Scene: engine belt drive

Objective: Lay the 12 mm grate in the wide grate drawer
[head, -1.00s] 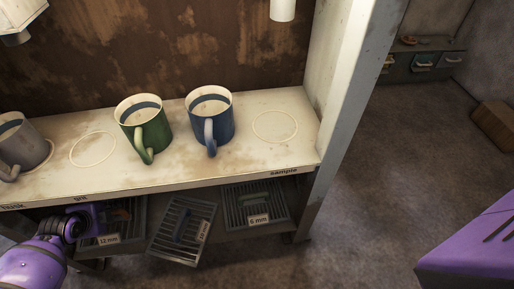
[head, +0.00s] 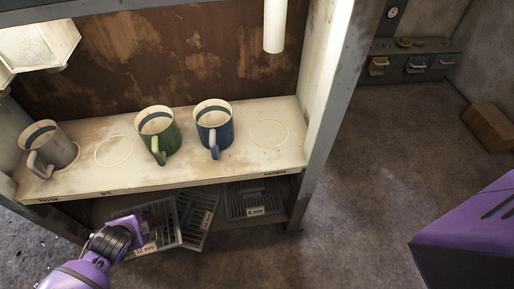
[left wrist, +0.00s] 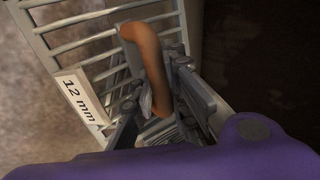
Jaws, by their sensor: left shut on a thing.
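My left gripper (head: 137,226) is shut on the brown-orange curved handle (left wrist: 146,62) of the 12 mm grate (head: 163,222), a grey slatted grate with a white "12 mm" label. The grate is at the front of the shelf under the bench, overlapping the middle grate in the head view; I cannot tell how high it is held. Its bars and label (left wrist: 80,97) show in the left wrist view. Small drawers with coloured handles (head: 418,65) stand at the far back right; I cannot tell which is the wide grate drawer. My right gripper is not in view.
A tilted middle grate (head: 203,213) and a 6 mm grate (head: 252,199) are on the lower shelf. Grey (head: 48,148), green (head: 158,135) and blue (head: 213,128) mugs stand on the bench (head: 200,172). A brown box (head: 489,127) is on the floor at right. The middle floor is clear.

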